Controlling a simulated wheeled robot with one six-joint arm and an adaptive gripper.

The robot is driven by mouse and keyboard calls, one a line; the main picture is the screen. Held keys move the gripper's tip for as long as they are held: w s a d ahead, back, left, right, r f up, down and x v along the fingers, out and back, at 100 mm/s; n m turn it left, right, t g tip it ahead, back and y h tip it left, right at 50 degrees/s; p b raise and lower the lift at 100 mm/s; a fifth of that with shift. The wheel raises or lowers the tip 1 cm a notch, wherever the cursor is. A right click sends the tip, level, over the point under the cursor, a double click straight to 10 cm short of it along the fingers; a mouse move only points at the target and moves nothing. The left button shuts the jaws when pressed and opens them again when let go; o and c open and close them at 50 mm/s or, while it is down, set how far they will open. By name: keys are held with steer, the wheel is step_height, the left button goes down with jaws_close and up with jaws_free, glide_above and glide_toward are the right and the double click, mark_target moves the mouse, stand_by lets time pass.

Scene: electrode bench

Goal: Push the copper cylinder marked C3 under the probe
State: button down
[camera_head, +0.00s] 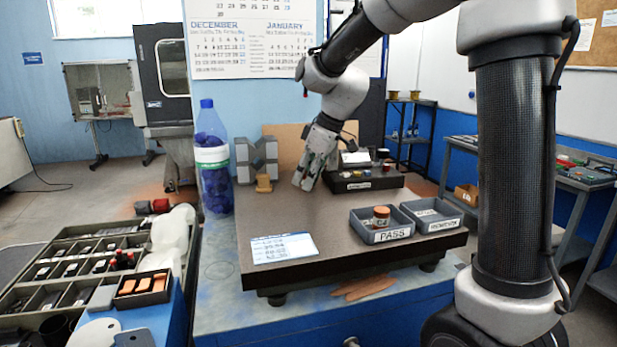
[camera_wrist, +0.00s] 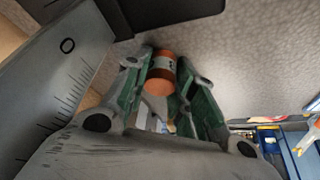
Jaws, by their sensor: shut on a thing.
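The mark on that band is too small to read, so I cannot confirm C3. The head view does not show the held cylinder clearly. Another copper cylinder with a pale label (camera_head: 381,217) stands in the PASS tray (camera_head: 394,236). I cannot make out the probe with certainty.
A black block (camera_head: 362,184) carrying small coloured cylinders lies right of my gripper. A second grey tray (camera_head: 444,224) sits beside PASS. A grey notched block (camera_head: 257,160) and a blue bottle (camera_head: 212,165) stand left. A graduated steel piece (camera_wrist: 62,75) is close left in the wrist view.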

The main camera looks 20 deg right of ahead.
steer(key=c, duration=1.1)
jaws_free()
steer(key=shift+d+r, duration=0.1)
steer(key=v, duration=1.2)
